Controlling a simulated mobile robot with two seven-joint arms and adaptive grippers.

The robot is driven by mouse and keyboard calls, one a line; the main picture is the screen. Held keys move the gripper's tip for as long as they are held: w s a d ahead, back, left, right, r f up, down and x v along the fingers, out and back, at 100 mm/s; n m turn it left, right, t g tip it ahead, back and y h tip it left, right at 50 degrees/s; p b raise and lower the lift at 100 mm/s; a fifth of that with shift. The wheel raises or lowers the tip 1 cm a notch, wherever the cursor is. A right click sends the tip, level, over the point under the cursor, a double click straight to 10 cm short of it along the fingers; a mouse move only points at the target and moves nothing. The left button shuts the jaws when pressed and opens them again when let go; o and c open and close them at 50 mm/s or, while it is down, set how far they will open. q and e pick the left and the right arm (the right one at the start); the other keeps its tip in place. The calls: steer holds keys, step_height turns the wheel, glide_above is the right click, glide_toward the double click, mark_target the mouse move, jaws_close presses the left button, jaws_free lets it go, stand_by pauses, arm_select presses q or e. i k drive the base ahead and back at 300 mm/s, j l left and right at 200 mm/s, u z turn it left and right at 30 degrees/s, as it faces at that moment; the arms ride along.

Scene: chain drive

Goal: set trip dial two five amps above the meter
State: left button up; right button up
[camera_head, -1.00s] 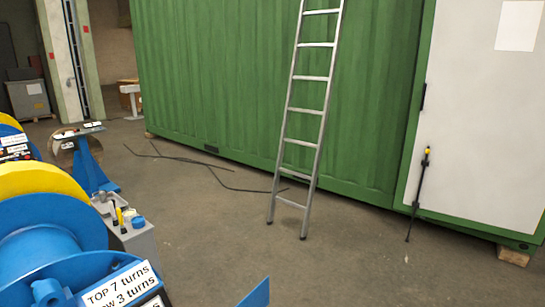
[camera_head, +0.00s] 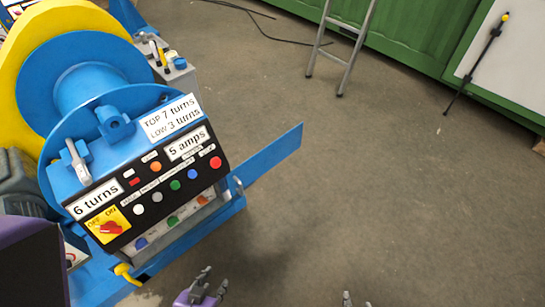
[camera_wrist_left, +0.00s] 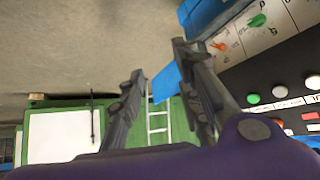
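The control panel (camera_head: 150,190) is a black tilted face on a blue winch stand. Its meter (camera_head: 187,143) reads "5 amps". Below the buttons, a pale strip carries blue, green and orange dials (camera_head: 172,221); their small lettering is unreadable, so I cannot tell which is the trip dial. In the left wrist view, an orange dial (camera_wrist_left: 221,46) and a green dial (camera_wrist_left: 257,20) show on this strip. My left gripper (camera_head: 212,283) is in front of and below the panel, open and empty, touching no dial.
A "6 turns" display (camera_head: 95,199) and yellow-backed red OFF/ON switch (camera_head: 110,227) sit at the panel's left. A blue plate (camera_head: 270,155) juts out to its right. A ladder (camera_head: 345,45) stands behind. The floor right of the panel is clear.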

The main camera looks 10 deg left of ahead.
mark_target(201, 200)
steer(key=u, duration=1.5)
